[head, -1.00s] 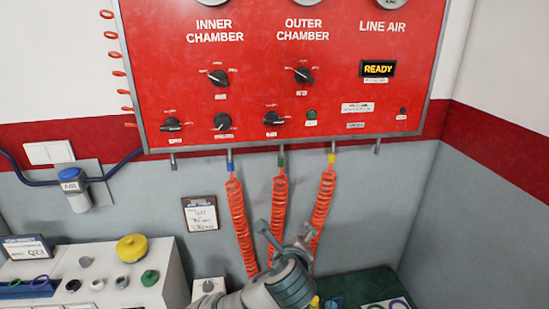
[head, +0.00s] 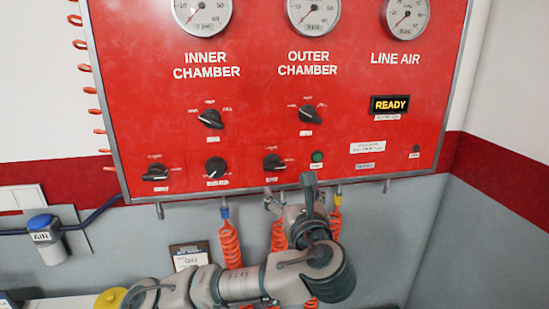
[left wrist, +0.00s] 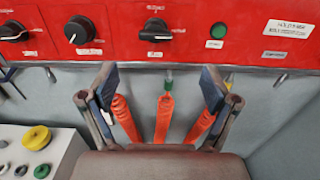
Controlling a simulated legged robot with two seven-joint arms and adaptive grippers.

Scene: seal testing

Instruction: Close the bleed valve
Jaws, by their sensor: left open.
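A red test panel (head: 350,100) on the wall carries several black knobs with labels too small to read, so I cannot tell which is the bleed valve. My left gripper (head: 290,192) is open and empty, just below the lower right knob (head: 273,163). In the left wrist view that knob (left wrist: 155,30) lies ahead, above the gap between the open fingers (left wrist: 158,88), apart from them. Its handle lies roughly level. The lower middle knob (head: 216,167) and lower left knob (head: 155,173) sit further left. Two more knobs, inner (head: 210,118) and outer (head: 308,113), sit above. My right gripper is out of view.
Orange coiled hoses (head: 230,245) hang below the panel, behind my left arm. A green button (head: 317,156) sits right of the lower right knob. A lit READY display (head: 390,104) is further right. A blue-topped air unit (head: 44,240) is on the left wall.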

